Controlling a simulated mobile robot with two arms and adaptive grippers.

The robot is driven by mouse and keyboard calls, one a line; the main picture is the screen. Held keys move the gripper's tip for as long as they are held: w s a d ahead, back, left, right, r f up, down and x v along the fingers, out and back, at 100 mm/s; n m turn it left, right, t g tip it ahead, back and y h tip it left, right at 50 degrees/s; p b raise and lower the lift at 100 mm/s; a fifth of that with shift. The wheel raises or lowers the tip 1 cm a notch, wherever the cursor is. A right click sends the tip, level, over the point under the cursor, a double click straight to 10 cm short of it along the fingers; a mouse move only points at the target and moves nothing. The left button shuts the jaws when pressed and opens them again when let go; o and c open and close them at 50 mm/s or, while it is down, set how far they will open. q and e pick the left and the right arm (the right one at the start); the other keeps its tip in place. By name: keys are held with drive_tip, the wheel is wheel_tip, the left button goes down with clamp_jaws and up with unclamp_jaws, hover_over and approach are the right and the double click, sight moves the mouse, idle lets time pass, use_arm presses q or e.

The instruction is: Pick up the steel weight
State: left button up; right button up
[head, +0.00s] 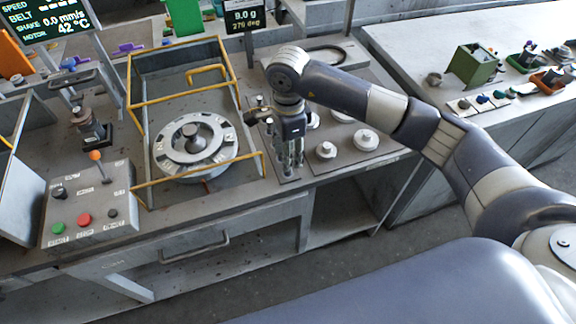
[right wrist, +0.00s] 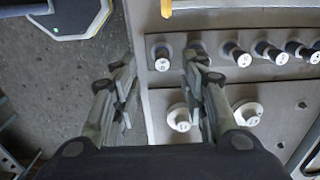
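Several pale round knobbed weights stand on a grey plate (head: 386,155) on the bench; one weight (head: 365,139) is at the right and another (head: 326,150) is nearer my gripper. Two also show in the right wrist view, one (right wrist: 179,120) beside the right finger and one (right wrist: 248,113) farther right. Small dark-bodied, pale-topped cylinders stand in a row; the leftmost cylinder (right wrist: 162,60) appears between my fingertips. I cannot tell which piece is the steel weight. My right gripper (head: 288,170) points down at the plate's left edge, fingers apart and empty. My left gripper is not in view.
Left of the gripper, a round fixture (head: 170,157) sits inside a yellow-railed frame (head: 140,103). A button box (head: 88,205) stands farther left. A scale display (head: 245,17) is behind. A second bench (head: 405,45) at the right carries a green box (head: 472,65).

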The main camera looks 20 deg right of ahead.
wheel_tip(320, 180, down, 5)
drive_tip(key=p, duration=0.2)
drive_tip(key=shift+w+r+p, duration=0.1)
drive_tip(key=shift+r+p, duration=0.05)
drive_tip(key=shift+p, duration=0.25)
drive_tip(key=shift+f, duration=0.35)
clamp_jaws()
